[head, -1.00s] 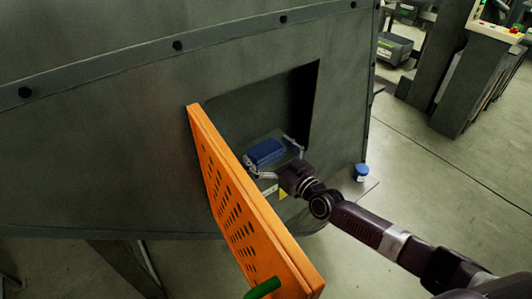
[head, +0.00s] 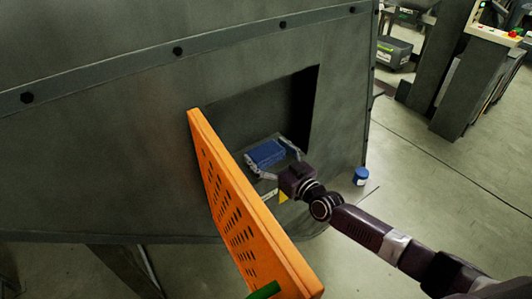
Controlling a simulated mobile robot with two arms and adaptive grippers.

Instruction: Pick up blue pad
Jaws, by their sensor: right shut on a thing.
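The blue pad (head: 266,153) is a small blue block inside the square opening of the large grey machine, near its lower edge. My right gripper (head: 277,157) reaches into the opening from the right. Its fingers lie on either side of the pad, and it is shut on it. I cannot tell whether the pad is lifted off the surface under it. My left gripper is not in view.
An orange perforated door (head: 245,215) with a green handle (head: 264,291) stands open left of my right arm. The grey machine (head: 120,130) fills the left. A small blue container (head: 361,176) stands right of the opening.

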